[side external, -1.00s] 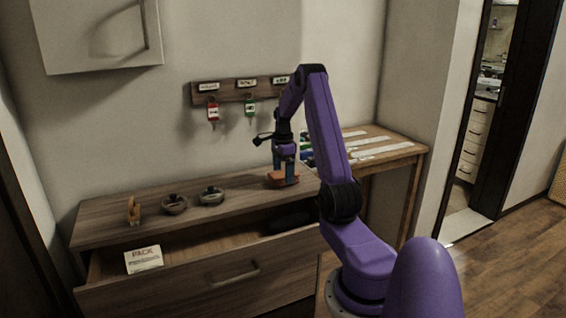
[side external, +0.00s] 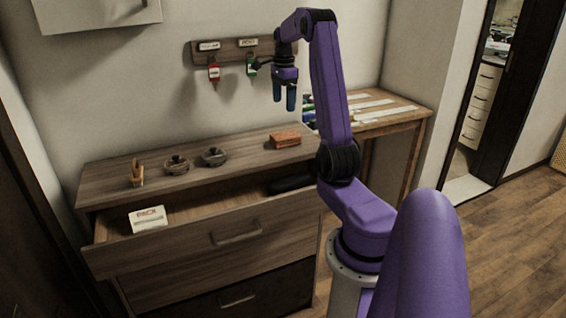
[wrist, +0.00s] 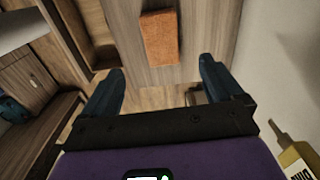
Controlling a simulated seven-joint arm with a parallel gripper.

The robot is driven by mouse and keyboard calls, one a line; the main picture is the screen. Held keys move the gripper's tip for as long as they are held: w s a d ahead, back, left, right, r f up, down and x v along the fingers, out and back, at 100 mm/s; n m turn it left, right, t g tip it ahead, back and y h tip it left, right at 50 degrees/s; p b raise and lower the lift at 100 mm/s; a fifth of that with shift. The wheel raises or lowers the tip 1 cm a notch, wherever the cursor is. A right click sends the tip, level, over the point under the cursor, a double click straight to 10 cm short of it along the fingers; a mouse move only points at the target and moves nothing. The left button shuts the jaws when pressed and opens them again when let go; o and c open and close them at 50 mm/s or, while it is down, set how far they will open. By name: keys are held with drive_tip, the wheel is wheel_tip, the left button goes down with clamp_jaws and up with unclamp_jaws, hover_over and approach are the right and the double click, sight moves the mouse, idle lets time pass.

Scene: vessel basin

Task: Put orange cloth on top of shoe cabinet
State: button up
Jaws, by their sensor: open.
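The orange cloth (side external: 285,139) is a small folded block lying flat on the right part of the wooden shoe cabinet's top (side external: 240,153). It also shows in the wrist view (wrist: 160,38), ahead of my fingers. My gripper (side external: 284,104) is open and empty, raised above the cloth and clear of it. In the wrist view its two blue fingers (wrist: 160,88) are spread wide with nothing between them.
The top drawer (side external: 230,225) is pulled out, with a white note card (side external: 148,218) and a dark item (side external: 291,183) in it. Two small bowls (side external: 177,164) (side external: 214,156) and a tan holder (side external: 136,174) stand on the left. A key rack hangs behind; a wooden side table (side external: 385,115) stands right.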

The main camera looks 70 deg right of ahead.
drive_tip(key=w+a+n, duration=0.4)
drive_tip(key=a+n, duration=0.3)
drive_tip(key=a, duration=0.6)
drive_tip(key=w+a+n, duration=0.4)
drive_tip(key=a+n, duration=0.3)
drive_tip(key=a, duration=0.6)
drive_tip(key=s+a+n, duration=0.3)
drive_tip(key=a+n, duration=0.1)
drive_tip(key=a, duration=0.3)
drive_tip(key=s+a+n, duration=0.3)
drive_tip(key=a+n, duration=0.2)
drive_tip(key=a, duration=0.1)
drive_tip(key=s+a+f+n, duration=0.2)
drive_tip(key=s+a+n, duration=0.2)
drive_tip(key=s+n, duration=0.4)
drive_tip(key=s+a+f+n, duration=0.2)
drive_tip(key=s+a+n, duration=0.3)
drive_tip(key=s+n, duration=0.3)
drive_tip(key=s, duration=0.3)
drive_tip(key=shift+s+f, duration=0.15)
drive_tip(key=shift+f, duration=0.25)
